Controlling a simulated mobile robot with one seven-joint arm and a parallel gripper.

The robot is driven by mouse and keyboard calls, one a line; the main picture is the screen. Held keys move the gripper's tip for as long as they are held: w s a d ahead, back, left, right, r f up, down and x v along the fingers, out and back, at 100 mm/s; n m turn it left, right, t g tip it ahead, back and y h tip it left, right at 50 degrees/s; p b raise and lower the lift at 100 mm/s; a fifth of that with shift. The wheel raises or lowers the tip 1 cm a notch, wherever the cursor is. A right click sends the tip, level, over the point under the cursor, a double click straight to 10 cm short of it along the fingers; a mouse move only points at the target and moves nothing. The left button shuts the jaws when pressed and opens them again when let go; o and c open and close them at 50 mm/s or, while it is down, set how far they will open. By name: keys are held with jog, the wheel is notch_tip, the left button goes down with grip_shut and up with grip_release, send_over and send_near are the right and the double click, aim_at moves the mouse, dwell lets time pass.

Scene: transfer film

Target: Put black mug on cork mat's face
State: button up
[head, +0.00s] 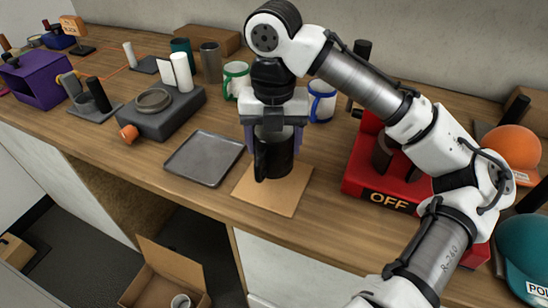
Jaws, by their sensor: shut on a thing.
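The black mug (273,154) is held upright in my gripper (274,134), which is shut on it. The cork mat (279,196) is a tan square lying flat near the counter's front edge. In the head view the mug overlaps the mat's far left part. I cannot tell whether the mug's base touches the mat or hangs above it. My gripper points down and hides the mug's upper part. The mat's visible front and right parts are bare.
A grey tray (204,158) lies just left of the mat. A red box marked OFF (380,190) stands to the right. White mugs with a green handle (236,78) and a blue handle (322,101) stand behind. An open cardboard box (165,275) is on the floor below.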

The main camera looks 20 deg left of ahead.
aim_at(274, 159)
jog(key=shift+f, duration=2.35)
jog(key=shift+f, duration=0.1)
jog(key=o, duration=1.2)
notch_tip(274, 159, up, 12)
jog(key=shift+r, duration=0.1)
